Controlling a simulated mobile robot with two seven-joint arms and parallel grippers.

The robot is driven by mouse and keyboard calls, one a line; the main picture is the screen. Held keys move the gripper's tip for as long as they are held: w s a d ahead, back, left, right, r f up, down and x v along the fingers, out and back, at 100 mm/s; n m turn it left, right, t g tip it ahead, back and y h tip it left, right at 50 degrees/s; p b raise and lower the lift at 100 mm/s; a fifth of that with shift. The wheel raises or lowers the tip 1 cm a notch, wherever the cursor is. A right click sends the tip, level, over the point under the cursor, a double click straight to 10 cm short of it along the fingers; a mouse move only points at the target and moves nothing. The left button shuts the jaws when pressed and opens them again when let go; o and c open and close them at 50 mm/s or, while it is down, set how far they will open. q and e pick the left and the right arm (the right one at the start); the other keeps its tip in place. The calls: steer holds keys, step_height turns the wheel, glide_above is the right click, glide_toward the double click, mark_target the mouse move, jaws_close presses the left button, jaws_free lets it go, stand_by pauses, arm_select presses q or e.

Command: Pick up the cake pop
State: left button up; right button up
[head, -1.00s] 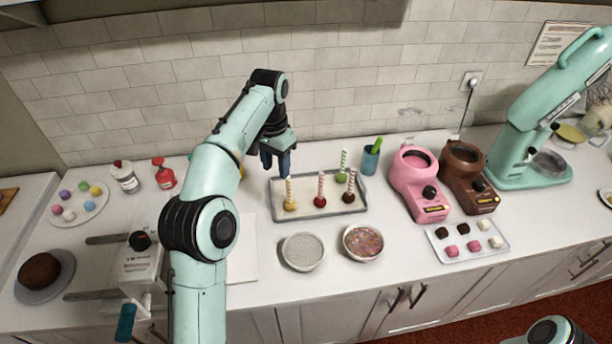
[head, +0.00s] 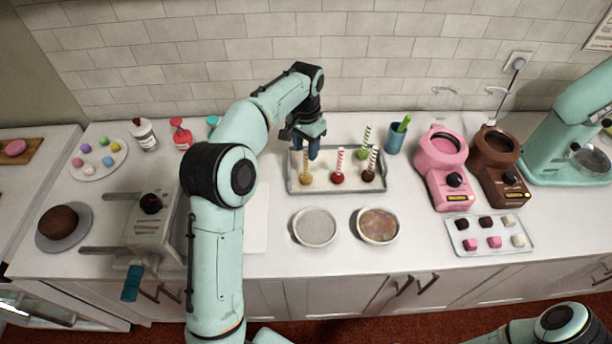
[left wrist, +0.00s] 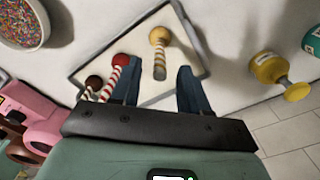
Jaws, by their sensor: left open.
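My left gripper (head: 308,152) is open above the tray's left part, over the yellow cake pop. In the left wrist view the open fingers (left wrist: 160,78) lie on either side of the free end of the yellow cake pop's stick (left wrist: 160,62). The red cake pop (left wrist: 121,62) is close beside one finger. My right gripper is out of view.
Two round bowls (head: 315,227) (head: 378,226) stand in front of the tray. A blue cup (head: 394,140) is behind it at the right. Pink (head: 443,165) and brown (head: 496,165) melting pots stand further right. A yellow bottle (left wrist: 272,68) shows in the left wrist view.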

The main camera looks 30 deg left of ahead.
arm_select(q)
glide_above(306, 175)
steer(key=f, duration=0.4)
steer(key=shift+w+a+f, duration=0.2)
steer(key=shift+w+f, duration=0.05)
steer(key=shift+f, duration=0.1)
steer(key=shift+w, duration=0.1)
jaws_close()
steer(key=shift+r, duration=0.1)
